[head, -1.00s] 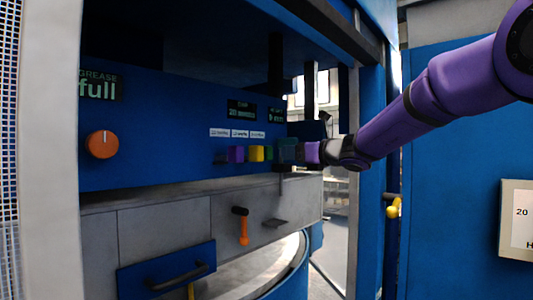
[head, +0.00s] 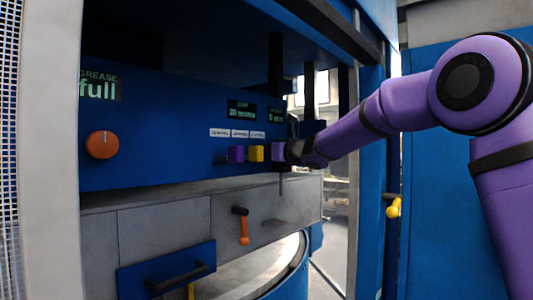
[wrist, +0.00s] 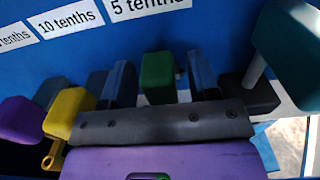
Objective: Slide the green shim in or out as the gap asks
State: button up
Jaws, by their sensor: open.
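The green shim (wrist: 158,78) shows in the wrist view below the "5 tenths" label. My gripper (wrist: 160,75) is open, with one dark blue finger on each side of the green shim and visible space on both sides. In the head view my gripper (head: 283,153) is at the row of shims, just right of the yellow shim (head: 256,153), and hides the green one. The yellow shim (wrist: 70,112) and the purple shim (wrist: 20,118) stick out to the left in the wrist view. A small gap display (head: 241,112) above the labels is too blurred to read surely.
A teal block (wrist: 290,45) on a rod stands close on the right in the wrist view. The head view shows an orange knob (head: 102,144), a grey ledge (head: 160,192), an orange-handled lever (head: 243,228) and a blue drawer (head: 166,270). Open space lies before the panel.

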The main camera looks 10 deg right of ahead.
grip_shut()
jog(key=v, duration=0.3)
jog(key=shift+d+f, duration=0.1)
grip_release()
jog(key=shift+s+d, duration=0.1)
jog(key=shift+s, duration=0.05)
jog(key=shift+s, duration=0.1)
jog(key=v, duration=1)
jog(key=shift+s+d, duration=0.2)
jog(key=shift+s, duration=0.05)
